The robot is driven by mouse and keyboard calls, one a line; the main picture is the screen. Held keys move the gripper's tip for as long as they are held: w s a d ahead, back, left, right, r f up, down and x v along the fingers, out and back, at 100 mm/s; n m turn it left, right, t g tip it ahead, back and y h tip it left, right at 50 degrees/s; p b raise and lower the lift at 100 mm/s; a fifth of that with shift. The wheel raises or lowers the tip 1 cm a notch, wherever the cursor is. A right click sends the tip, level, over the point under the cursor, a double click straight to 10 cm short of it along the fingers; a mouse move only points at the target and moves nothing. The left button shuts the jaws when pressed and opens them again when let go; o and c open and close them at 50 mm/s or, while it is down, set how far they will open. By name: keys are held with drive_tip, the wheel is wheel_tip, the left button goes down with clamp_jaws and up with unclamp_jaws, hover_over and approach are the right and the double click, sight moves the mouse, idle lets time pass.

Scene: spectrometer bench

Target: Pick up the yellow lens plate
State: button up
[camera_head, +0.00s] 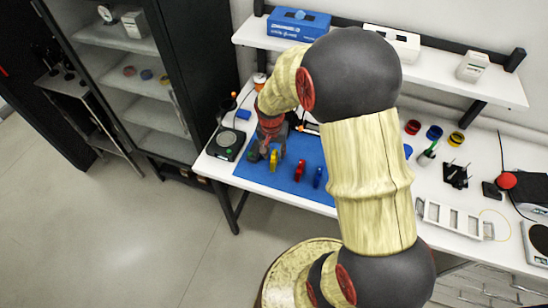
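The yellow lens plate (274,160) stands upright on the blue mat (240,176), at the left of a short row with a red plate (299,171) and a blue plate (317,177). My gripper (266,153) points down right beside and just behind the yellow plate, from its upper left. The gripper is small and dark here, and part of the yellow plate's top is close against it. I cannot tell whether the fingers touch the plate or how far apart they are.
A black device (226,144) stands left of the mat. My arm covers the mat's right part. Right of it are red, blue and yellow rings (434,132), a black holder (455,175) and a white slotted rack (452,218). A shelf (425,72) with boxes runs above the bench.

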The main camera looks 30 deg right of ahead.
sight(275, 158)
drive_tip(key=f, duration=0.4)
drive_tip(key=w+f, duration=0.1)
drive_tip(key=f, duration=0.1)
drive_tip(key=shift+d+b, duration=0.35)
drive_tip(key=shift+d, duration=0.05)
drive_tip(key=shift+c, duration=1.1)
clamp_jaws()
